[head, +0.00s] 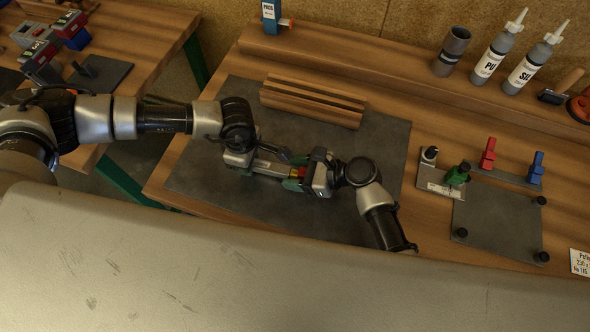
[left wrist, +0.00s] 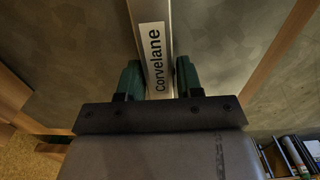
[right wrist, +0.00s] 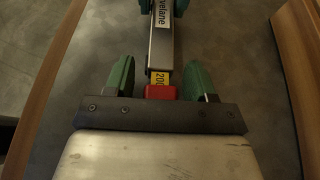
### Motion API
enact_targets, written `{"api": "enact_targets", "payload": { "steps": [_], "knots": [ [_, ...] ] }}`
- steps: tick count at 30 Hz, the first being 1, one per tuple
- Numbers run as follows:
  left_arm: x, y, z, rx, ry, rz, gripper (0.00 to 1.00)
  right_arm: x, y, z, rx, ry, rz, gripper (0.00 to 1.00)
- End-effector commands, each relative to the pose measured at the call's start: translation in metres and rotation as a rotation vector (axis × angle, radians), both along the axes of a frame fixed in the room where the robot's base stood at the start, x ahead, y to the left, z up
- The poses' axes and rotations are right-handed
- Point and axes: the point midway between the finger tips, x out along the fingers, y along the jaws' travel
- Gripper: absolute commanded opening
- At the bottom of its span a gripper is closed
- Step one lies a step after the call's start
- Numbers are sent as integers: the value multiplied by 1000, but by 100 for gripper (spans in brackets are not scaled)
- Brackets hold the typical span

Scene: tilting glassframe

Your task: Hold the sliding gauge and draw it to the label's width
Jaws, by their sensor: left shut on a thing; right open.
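The sliding gauge (head: 270,168) has a silver body with a "Corvelane" plate; the body also shows in the left wrist view (left wrist: 155,50) and the right wrist view (right wrist: 161,45). My left gripper (left wrist: 160,78) is shut on this body. A short yellow scale strip (right wrist: 160,78) reading "200" shows between body and red end piece (right wrist: 160,92). My right gripper (right wrist: 158,75) is open, its green fingers on either side of the strip and red end, apart from them. A white label (head: 580,262) reading "230 x" is cut off at the head view's right edge.
The gauge is above a dark mat (head: 215,185) on the wooden bench. Wooden strips (head: 312,102) lie behind it. A grey plate (head: 500,218) with black knobs, red and blue clamps (head: 488,153) and bottles (head: 528,68) stand to the right.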

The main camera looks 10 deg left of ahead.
Motion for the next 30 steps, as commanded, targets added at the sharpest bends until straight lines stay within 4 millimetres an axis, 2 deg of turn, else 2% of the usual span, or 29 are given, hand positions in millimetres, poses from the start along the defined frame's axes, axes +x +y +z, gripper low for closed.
{"api": "enact_targets", "payload": {
  "steps": [8, 19, 25, 30],
  "knots": [
    [0, 0, 0, -1, -1, 0, 6, 0, 1, -1, -1, -1, 0, 55],
    [0, 0, 0, -1, -1, 0, 6, 0, 1, -1, -1, 0, 0, 0],
    [0, 0, 0, -1, -1, 0, 6, 0, -4, -1, -1, 1, 0, 0],
    [0, 0, 0, 0, -1, 0, 6, -2, -26, -1, -3, 0, -1, 0]
  ]
}}
